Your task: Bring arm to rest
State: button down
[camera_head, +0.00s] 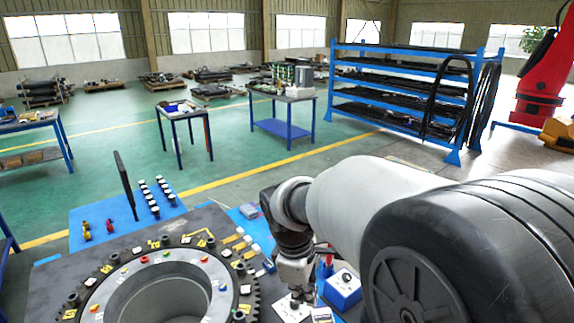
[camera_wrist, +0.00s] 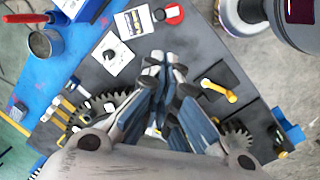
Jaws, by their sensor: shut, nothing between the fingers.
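My arm reaches in from the right of the head view, its wrist bent so that my gripper (camera_head: 297,298) points down over the dark tabletop, beside the large toothed ring (camera_head: 95,287). In the wrist view my gripper (camera_wrist: 160,68) has its fingers together with nothing between them. A white card with a dark knob (camera_wrist: 111,54) lies on the table near the fingertips. The gap between fingertips and table cannot be told exactly.
A blue box (camera_head: 342,288) stands right of my gripper. In the wrist view, a grey cup (camera_wrist: 45,45), a yellow-handled piece (camera_wrist: 220,90) and a small gear (camera_wrist: 236,136) surround it. A blue mat (camera_head: 105,228) holds small parts. Open green floor lies beyond.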

jog(key=s+d+r+m+t+y+b, duration=0.1)
jog(key=s+d+r+m, duration=0.25)
jog(key=s, duration=0.25)
jog(key=s+d+r+m+t+b, duration=0.1)
jog(key=s+d+r+m, duration=0.1)
jog(key=s+d+m, duration=0.25)
jog(key=s+d+f+m+t+b, duration=0.1)
jog(key=s+d+f+m, duration=0.1)
jog(key=s+m, duration=0.4)
jog(key=s, duration=0.5)
jog(key=shift+d+t+y+b, duration=0.2)
jog(key=shift+t+y+b, duration=0.1)
jog(key=shift+y+b, duration=0.1)
jog(key=shift+s, duration=0.1)
